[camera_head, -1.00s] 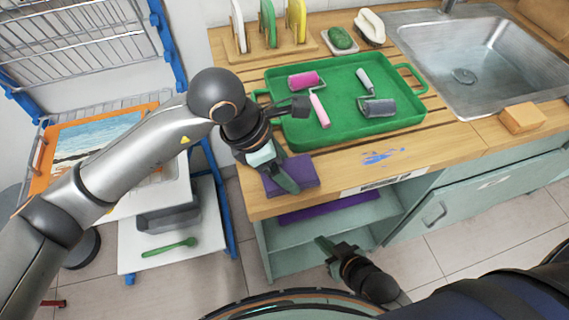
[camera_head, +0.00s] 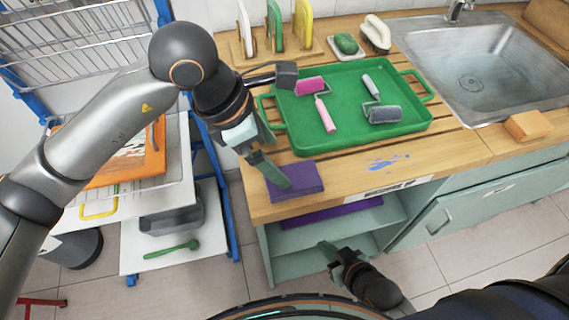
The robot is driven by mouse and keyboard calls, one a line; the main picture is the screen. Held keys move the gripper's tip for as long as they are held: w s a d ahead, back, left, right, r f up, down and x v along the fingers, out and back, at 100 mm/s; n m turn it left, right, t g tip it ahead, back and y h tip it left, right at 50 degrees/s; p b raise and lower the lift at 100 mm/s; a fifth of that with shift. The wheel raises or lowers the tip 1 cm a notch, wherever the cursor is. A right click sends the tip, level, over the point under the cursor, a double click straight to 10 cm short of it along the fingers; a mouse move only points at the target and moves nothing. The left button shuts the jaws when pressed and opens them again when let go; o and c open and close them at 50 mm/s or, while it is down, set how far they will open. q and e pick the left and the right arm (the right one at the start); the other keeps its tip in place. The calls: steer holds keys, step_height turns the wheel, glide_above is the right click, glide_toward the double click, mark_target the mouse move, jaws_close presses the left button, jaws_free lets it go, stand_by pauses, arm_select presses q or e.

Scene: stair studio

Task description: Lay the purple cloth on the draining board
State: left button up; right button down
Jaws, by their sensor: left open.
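A folded purple cloth (camera_head: 304,178) lies flat at the left front corner of the wooden counter, by the front end of the slatted draining board (camera_head: 328,161). My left gripper (camera_head: 270,170) is open, with a green finger reaching down in front of the cloth's left part. I cannot tell whether the finger touches it. My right gripper (camera_head: 330,252) is low in front of the open cabinet, away from the cloth; whether it is open or shut does not show.
A green tray (camera_head: 350,138) with several paint rollers covers much of the draining board. The sink (camera_head: 490,70) and a sponge (camera_head: 528,126) are to the right. Another flat purple item (camera_head: 335,213) is on the shelf below. A blue-framed rack (camera_head: 222,205) stands left.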

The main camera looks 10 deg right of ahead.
arm_select(q)
steer(key=v, duration=0.5)
steer(key=shift+d+f, duration=0.1)
